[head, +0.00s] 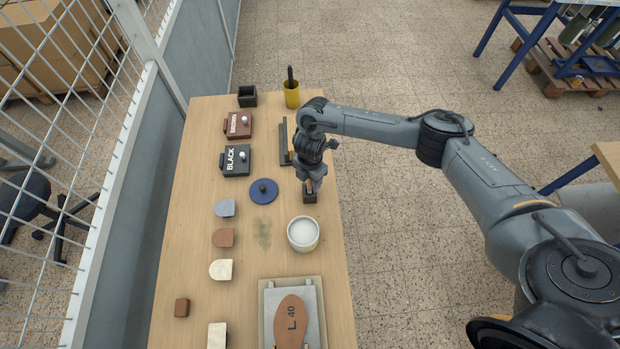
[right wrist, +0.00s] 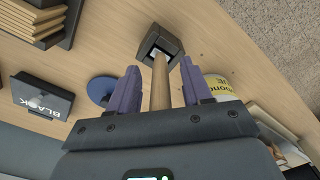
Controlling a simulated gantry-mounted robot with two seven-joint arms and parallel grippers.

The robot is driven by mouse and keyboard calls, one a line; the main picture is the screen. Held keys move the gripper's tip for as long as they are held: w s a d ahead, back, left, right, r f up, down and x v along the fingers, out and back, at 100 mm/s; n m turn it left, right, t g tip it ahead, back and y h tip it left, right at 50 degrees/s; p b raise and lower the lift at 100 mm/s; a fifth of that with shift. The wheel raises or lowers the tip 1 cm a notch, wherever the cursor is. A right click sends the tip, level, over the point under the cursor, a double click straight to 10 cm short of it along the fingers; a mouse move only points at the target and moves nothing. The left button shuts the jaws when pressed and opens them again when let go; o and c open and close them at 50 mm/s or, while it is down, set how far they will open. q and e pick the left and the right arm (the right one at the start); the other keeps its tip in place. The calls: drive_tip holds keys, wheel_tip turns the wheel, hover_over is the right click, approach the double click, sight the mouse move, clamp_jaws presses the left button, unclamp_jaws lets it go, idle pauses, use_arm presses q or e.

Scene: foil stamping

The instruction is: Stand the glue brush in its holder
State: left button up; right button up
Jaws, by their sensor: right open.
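The glue brush shows its wooden handle (right wrist: 160,82) in the right wrist view. Its far end reaches into the opening of a small dark square holder (right wrist: 160,48). In the head view the holder (head: 310,196) stands on the table directly below my right gripper (head: 314,183). The purple fingers of my right gripper (right wrist: 158,85) are open, one on each side of the handle, with visible gaps. The brush's lower end is hidden inside the holder. My left gripper is not in view.
A white pot (head: 303,233) stands just in front of the holder, and a blue round lid (head: 263,191) lies to its left. BLACK (head: 235,160) and BROWN (head: 238,125) boxes are further left. A yellow cup (head: 292,97) stands at the back. An L 40 sole piece (head: 290,322) lies in front.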

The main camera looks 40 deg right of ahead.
drive_tip(key=shift+r, duration=0.5)
wheel_tip(320, 180, up, 10)
drive_tip(key=shift+f+p, duration=0.1)
drive_tip(key=shift+p, duration=0.95)
